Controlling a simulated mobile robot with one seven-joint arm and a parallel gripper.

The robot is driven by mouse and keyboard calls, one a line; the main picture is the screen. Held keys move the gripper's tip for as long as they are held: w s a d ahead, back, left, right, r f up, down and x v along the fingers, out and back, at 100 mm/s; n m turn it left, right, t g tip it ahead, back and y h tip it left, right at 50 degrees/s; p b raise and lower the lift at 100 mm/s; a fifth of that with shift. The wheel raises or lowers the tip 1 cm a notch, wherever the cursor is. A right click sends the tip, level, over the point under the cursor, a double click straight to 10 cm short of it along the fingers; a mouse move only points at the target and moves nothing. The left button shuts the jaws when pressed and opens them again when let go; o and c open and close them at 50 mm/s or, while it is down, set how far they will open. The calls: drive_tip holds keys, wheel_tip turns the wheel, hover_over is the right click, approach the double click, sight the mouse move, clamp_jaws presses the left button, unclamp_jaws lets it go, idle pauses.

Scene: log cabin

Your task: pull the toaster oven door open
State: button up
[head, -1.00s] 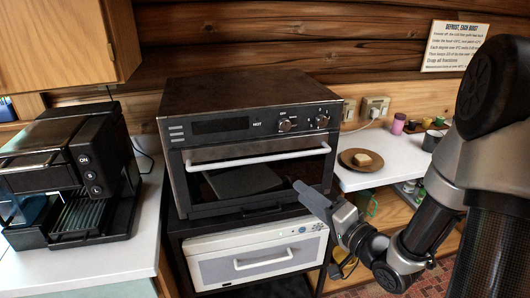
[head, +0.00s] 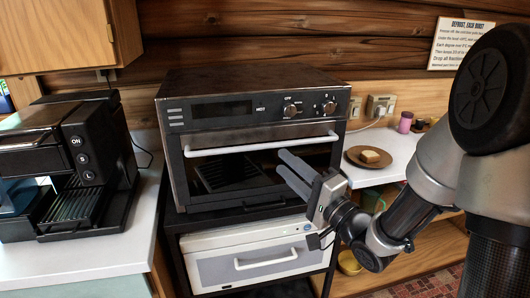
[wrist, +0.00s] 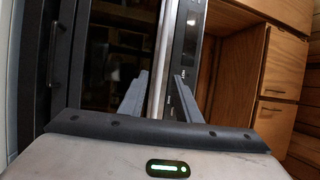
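The black toaster oven (head: 255,98) stands on a dark stand, its front facing me. Its glass door (head: 215,172) looks shut, with a pale silver handle bar (head: 262,145) along the top edge. My gripper (head: 285,165) is in front of the door's right part, just below the handle in the head view. Its two fingers are apart, with nothing held. In the wrist view the handle (wrist: 162,60) runs upright in the picture, in line with the gap between the fingers (wrist: 158,85). It looks to be ahead of the fingertips; I cannot tell the exact distance.
A white appliance (head: 225,272) with its own handle sits below the oven. A black coffee machine (head: 70,165) stands on the left counter. On the right counter are a brown plate (head: 354,163) with a pale piece on it and a pink container (head: 404,123).

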sight(266, 148)
drive_tip(key=x, duration=0.9)
drive_tip(key=shift+a, duration=0.1)
clamp_jaws()
